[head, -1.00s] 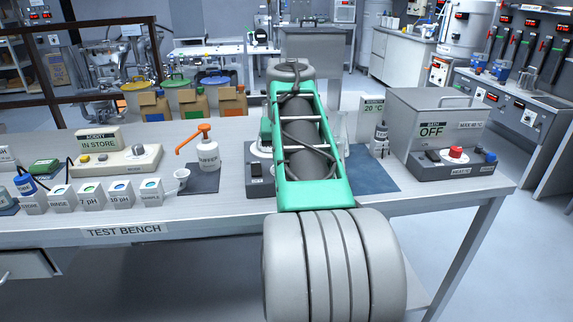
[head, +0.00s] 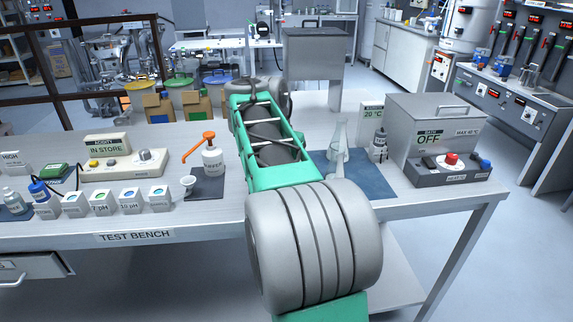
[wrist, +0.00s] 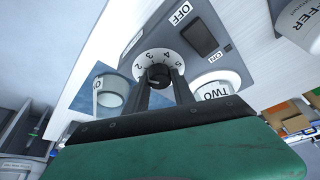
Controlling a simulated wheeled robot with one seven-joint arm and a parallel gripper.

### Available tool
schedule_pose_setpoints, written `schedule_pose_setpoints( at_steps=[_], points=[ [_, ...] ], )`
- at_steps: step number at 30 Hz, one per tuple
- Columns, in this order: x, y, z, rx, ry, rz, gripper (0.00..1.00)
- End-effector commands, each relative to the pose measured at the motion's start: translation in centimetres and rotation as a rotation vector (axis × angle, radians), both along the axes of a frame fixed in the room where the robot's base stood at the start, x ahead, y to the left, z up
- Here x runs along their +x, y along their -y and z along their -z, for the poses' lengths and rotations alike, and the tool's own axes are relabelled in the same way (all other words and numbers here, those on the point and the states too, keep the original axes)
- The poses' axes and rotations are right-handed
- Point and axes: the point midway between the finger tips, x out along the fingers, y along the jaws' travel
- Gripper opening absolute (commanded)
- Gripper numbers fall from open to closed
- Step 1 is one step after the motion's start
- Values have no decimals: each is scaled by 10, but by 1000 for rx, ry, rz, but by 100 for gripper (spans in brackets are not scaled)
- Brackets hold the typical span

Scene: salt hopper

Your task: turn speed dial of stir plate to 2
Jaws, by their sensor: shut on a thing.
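The stir plate (wrist: 222,62) is a grey box in the wrist view, with a black rocker switch marked OFF and ON. Its speed dial (wrist: 158,76) is a dark knob on a white disc with black numbers, of which 2, 3, 4 and 5 can be read. My gripper (wrist: 160,84) is shut on the knob, with a dark finger on each side of it. I cannot tell which number the knob points to. In the head view my arm hides the stir plate, the dial and the gripper.
In the head view a pump bottle (head: 212,158) stands left of my arm. A flask (head: 337,145) and the grey bath (head: 432,130) are to the right.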

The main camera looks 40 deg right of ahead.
Motion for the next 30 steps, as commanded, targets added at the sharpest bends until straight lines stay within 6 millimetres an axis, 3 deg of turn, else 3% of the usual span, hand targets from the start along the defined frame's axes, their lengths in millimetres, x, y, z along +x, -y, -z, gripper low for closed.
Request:
schedule_pose_setpoints(
  at_steps=[8, 9, 16, 25, 30],
  points=[
    [0, 1, 0, -2, 2, 0, 0],
    [0, 1, 0, -2, 2, 0, 34],
    [0, 0, 0, -2, 2, 0, 52],
    [0, -1, -5, -2, 1, -1, 52],
    [-3, -12, -36, -2, 5, -2, 52]
  ],
)
